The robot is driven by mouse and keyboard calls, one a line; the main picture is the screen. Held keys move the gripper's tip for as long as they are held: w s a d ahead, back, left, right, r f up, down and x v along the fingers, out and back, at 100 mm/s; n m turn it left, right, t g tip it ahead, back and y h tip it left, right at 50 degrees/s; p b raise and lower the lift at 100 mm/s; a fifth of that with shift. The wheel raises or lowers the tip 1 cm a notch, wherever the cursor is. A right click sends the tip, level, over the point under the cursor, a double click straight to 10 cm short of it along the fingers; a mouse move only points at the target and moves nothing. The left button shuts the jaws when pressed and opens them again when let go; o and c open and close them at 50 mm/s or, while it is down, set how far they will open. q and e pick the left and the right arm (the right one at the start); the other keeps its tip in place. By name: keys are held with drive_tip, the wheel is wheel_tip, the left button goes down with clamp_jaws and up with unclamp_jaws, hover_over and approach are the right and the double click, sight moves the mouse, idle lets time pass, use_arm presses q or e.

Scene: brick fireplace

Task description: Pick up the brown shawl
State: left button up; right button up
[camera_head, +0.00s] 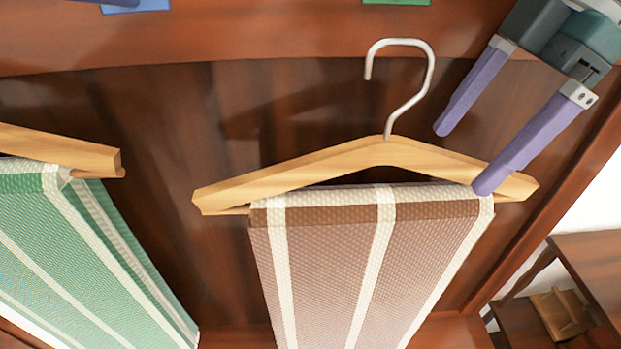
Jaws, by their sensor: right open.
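The brown shawl (335,249) has white stripes and hangs folded over the bar of a wooden hanger (385,152) in the middle of the head view. The hanger's white metal hook (427,80) stands up above it. My right gripper (460,160) comes in from the upper right with two purple fingers. It is open and empty. Its nearer fingertip overlaps the hanger's right arm and the shawl's top right corner in the picture; I cannot tell whether it touches. The other fingertip is above the hanger, right of the hook. My left gripper is not in view.
A green shawl with white stripes (85,262) hangs on another wooden hanger (75,152) at left. Dark wooden panels (170,130) stand behind. A wooden frame edge (540,215) runs down the right side, with brown furniture (590,262) beyond it.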

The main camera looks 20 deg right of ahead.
sight(442, 176)
drive_tip(key=p+x, duration=0.1)
drive_tip(key=x, duration=0.1)
drive_tip(key=p+x, duration=0.1)
drive_tip(key=x, duration=0.1)
drive_tip(key=p+x, duration=0.1)
drive_tip(key=x, duration=0.1)
drive_tip(key=shift+a+f, duration=0.15)
drive_tip(key=shift+a, duration=0.3)
drive_tip(key=shift+f, duration=0.25)
drive_tip(key=shift+f, duration=0.2)
drive_tip(key=shift+c, duration=0.4)
clamp_jaws()
idle(0.5)
